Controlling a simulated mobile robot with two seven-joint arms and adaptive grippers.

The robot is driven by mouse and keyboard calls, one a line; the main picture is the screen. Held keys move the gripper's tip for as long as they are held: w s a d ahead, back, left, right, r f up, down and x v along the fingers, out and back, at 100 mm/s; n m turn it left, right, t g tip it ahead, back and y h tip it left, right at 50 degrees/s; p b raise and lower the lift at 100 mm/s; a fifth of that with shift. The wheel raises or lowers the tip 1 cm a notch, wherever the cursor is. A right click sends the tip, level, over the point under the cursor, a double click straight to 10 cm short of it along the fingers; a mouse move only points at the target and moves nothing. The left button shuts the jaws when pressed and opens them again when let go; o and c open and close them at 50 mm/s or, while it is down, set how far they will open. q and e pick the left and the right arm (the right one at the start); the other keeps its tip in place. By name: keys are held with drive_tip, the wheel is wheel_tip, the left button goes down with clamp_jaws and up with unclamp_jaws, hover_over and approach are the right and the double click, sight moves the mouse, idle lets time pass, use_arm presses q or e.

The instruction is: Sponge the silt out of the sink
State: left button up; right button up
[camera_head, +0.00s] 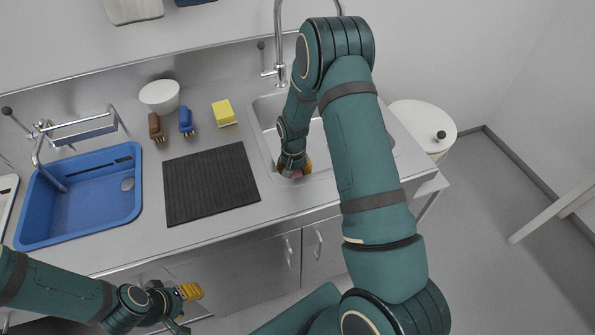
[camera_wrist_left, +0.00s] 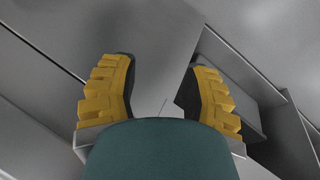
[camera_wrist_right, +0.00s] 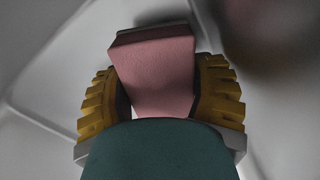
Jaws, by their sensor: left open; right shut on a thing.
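The steel sink (camera_head: 262,128) is set in the counter right of centre, partly hidden behind my right arm. My right gripper (camera_head: 294,167) is down inside it, shut on a pink sponge (camera_wrist_right: 155,75). The sponge's pink end also shows low between the fingers in the head view (camera_head: 293,174). In the right wrist view a blurred dark brownish patch (camera_wrist_right: 262,32) lies past the sponge at upper right; I cannot tell for sure that it is silt. My left gripper (camera_wrist_left: 160,95) is open and empty, in front of the counter and below its edge.
A black ribbed mat (camera_head: 210,185) lies left of the sink. Behind it are a yellow block (camera_head: 224,112), blue (camera_head: 187,121) and brown (camera_head: 156,127) brushes and a white bowl (camera_head: 160,95). A blue tub (camera_head: 80,225) is at left. A tall tap (camera_head: 279,50) stands behind the sink.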

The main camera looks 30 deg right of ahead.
drive_tip(key=shift+w+b, duration=0.45)
drive_tip(key=shift+w, duration=0.9)
drive_tip(key=shift+s+d, duration=0.1)
drive_tip(key=shift+d, duration=0.75)
drive_tip(key=shift+s+d+b, duration=0.15)
drive_tip(key=shift+s+d, duration=0.15)
drive_tip(key=shift+d, duration=0.7)
drive_tip(key=shift+s+d+b, duration=0.15)
drive_tip(key=shift+s+d, duration=0.1)
drive_tip(key=shift+d, duration=0.75)
drive_tip(key=shift+s+d+b, duration=0.15)
drive_tip(key=shift+s+d, duration=0.15)
drive_tip(key=shift+d, duration=0.7)
drive_tip(key=shift+w+a, duration=0.3)
drive_tip(key=shift+a, duration=0.95)
drive_tip(key=shift+w+a, duration=0.3)
drive_tip(key=shift+a, duration=0.95)
drive_tip(key=shift+w+a, duration=0.3)
drive_tip(key=shift+a, duration=0.95)
drive_tip(key=shift+a+r+p, duration=0.1)
drive_tip(key=shift+r+p, duration=0.05)
drive_tip(key=shift+p, duration=0.2)
drive_tip(key=shift+w+a+r+p, duration=0.1)
drive_tip(key=shift+r+p, duration=0.85)
drive_tip(key=shift+r, duration=0.55)
drive_tip(key=shift+r+p, duration=0.95)
drive_tip(key=shift+r, duration=0.5)
drive_tip(key=shift+r, duration=0.1)
